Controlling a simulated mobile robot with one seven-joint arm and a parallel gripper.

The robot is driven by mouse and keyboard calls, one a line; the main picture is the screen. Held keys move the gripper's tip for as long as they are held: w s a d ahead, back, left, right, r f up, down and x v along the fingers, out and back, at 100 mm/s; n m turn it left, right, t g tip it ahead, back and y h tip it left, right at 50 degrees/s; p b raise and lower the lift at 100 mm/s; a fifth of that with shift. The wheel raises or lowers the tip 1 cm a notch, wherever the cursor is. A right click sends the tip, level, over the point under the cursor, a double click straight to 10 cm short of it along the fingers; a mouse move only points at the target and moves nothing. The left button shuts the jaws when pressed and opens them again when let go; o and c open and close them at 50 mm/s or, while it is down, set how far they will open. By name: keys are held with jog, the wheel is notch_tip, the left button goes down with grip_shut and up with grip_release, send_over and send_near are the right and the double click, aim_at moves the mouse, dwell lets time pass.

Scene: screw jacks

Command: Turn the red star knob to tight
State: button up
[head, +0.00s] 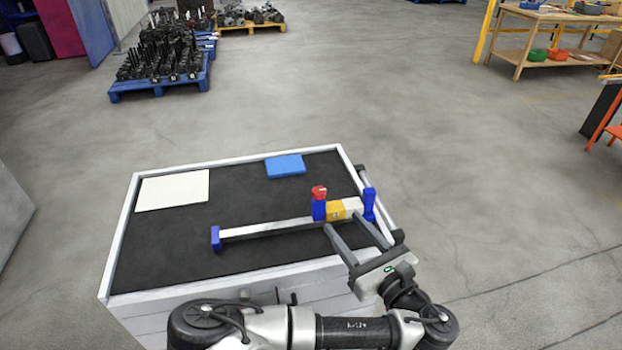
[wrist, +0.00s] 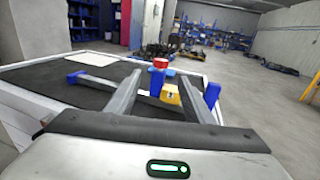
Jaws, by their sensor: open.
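The red star knob (head: 319,192) sits on top of a blue block on a clamp-like jack that lies on the black bench top. It also shows in the wrist view (wrist: 160,63), between my fingers and beyond them. A yellow block (head: 336,210) is right beside the blue one, on the white bar (head: 265,229). A blue end piece (head: 369,204) stands at the bar's right end and another (head: 215,238) at its left end. My gripper (head: 356,229) is open and empty, its fingers pointing toward the yellow block, near side of the bar. Whether a fingertip touches anything, I cannot tell.
A white sheet (head: 173,190) and a blue plate (head: 285,165) lie on the bench top (head: 240,200). A pale raised rim (head: 118,240) runs around the bench. Open concrete floor (head: 330,90) surrounds it. Pallets with dark parts (head: 160,85) stand farther off.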

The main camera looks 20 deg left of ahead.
aim_at(315, 188)
jog(key=b+x, duration=0.2)
jog(key=b, duration=0.2)
jog(key=b+x, duration=0.1)
jog(key=b, duration=0.3)
jog(key=f+b+x, duration=0.1)
jog(key=b+x, duration=0.1)
jog(key=b, duration=0.2)
jog(key=shift+w+a, duration=0.2)
jog(key=x, duration=1.1)
jog(key=shift+w+a+r, duration=0.2)
jog(key=shift+w+r, duration=0.05)
jog(key=shift+r, duration=0.2)
jog(key=shift+c, duration=0.2)
jog(key=c, duration=1)
